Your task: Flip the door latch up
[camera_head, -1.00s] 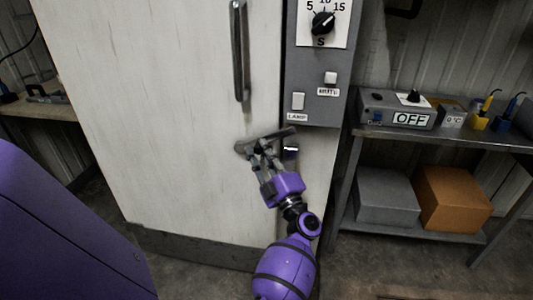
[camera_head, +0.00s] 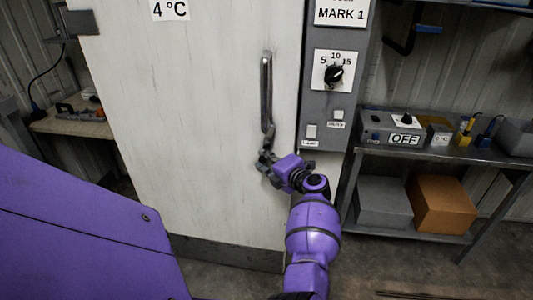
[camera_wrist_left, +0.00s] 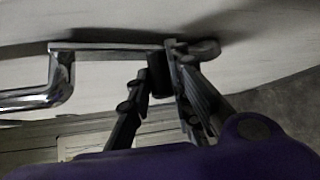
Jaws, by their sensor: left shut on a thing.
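The door latch is a flat metal bar. It shows in the left wrist view (camera_wrist_left: 108,46), running from the door handle's bent end to a rounded dark end beside my fingers. In the head view only a small part of the latch (camera_head: 269,138) shows, roughly upright just below the handle; my gripper hides the rest. My left gripper (camera_head: 265,162) is shut on the latch near its rounded end, and its fingers also show in the left wrist view (camera_wrist_left: 168,78). My right gripper is in neither view.
The white door (camera_head: 200,120) carries a vertical metal handle (camera_head: 266,92) directly above the gripper. A grey control panel (camera_head: 323,110) stands to its right. A metal shelf (camera_head: 440,150) with boxes is farther right. My purple body fills the lower left.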

